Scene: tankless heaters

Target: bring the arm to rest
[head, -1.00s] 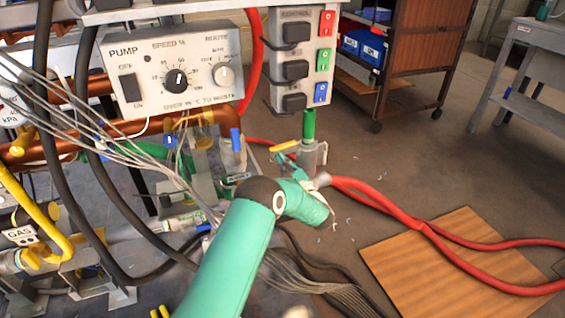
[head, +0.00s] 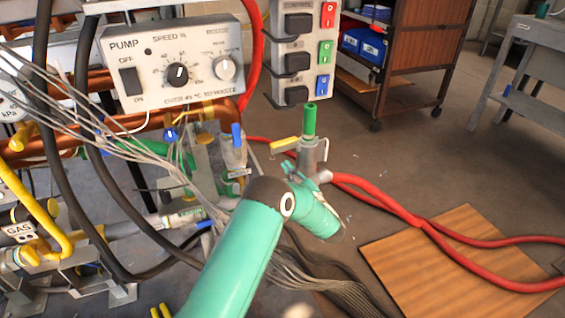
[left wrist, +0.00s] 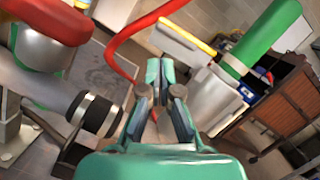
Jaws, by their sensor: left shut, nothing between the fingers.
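My left arm comes up from the bottom of the head view. Its left gripper (head: 289,168) is shut and empty, just left of the grey body of a green-handled valve (head: 309,120). In the left wrist view the shut fingers (left wrist: 160,88) point away from the camera with nothing held. The green handle (left wrist: 262,38) and a yellow-tipped lever (left wrist: 188,35) are to their right. Whether the fingers touch the valve I cannot tell. My right gripper is not in view.
A pump control box (head: 170,65) and a switch panel (head: 297,55) stand above. Grey wires (head: 110,135), black hoses and copper pipes crowd the left. Open floor lies at right.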

